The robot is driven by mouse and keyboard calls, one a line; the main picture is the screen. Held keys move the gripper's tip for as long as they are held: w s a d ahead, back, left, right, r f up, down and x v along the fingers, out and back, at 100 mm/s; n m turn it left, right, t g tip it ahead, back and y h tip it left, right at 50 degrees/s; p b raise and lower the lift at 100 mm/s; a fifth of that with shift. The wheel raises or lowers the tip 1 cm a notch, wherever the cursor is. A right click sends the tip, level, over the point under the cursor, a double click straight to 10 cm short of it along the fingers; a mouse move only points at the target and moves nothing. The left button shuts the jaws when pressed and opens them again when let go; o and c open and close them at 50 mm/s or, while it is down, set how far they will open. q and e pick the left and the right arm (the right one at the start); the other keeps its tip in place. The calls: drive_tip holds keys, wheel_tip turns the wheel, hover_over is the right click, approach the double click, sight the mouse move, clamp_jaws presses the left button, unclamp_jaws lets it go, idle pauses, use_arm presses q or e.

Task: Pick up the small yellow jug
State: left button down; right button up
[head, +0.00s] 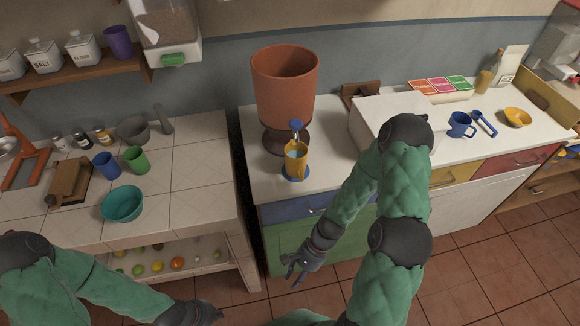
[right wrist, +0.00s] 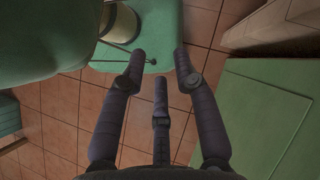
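The small yellow jug (head: 296,163) stands upright on a blue round coaster (head: 296,177) on the white counter, with pale blue liquid visible inside its top. It is directly under the blue tap (head: 297,125) of a large terracotta dispenser (head: 285,80). My right gripper (head: 292,270) is in front of the counter, below and apart from the jug. In the right wrist view my right gripper (right wrist: 162,72) has its fingers spread with nothing between them. My left gripper (head: 212,314) is at the bottom edge, low and away from the jug; its fingers are not clear.
A white box (head: 385,118) stands right of the dispenser, partly behind my right arm. A blue mug (head: 460,124) and yellow bowl (head: 517,117) are farther right. The left tiled counter (head: 195,170) holds a teal bowl (head: 122,203) and a green cup (head: 137,160). A gap separates the counters.

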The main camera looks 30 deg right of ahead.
drive_tip(key=w+d+r+m+t+y+b, duration=0.1)
drive_tip(key=w+d+r+m+t+y, duration=0.15)
drive_tip(key=r+m, duration=0.3)
drive_tip(key=m+t+y+b, duration=0.3)
drive_tip(key=m+t, duration=0.7)
drive_tip(key=t, duration=0.2)
approach(302, 180)
drive_tip(key=shift+n+t, duration=0.25)
drive_tip(key=b+x, duration=0.3)
drive_tip(key=x, duration=0.6)
drive_tip(key=shift+w+a+f+b, duration=0.1)
drive_tip(key=shift+a+f+b, duration=0.1)
drive_tip(key=shift+b, duration=0.1)
drive_tip(key=shift+w+a+r, duration=0.1)
drive_tip(key=shift+w+a, duration=0.2)
drive_tip(key=shift+w, duration=0.05)
clamp_jaws()
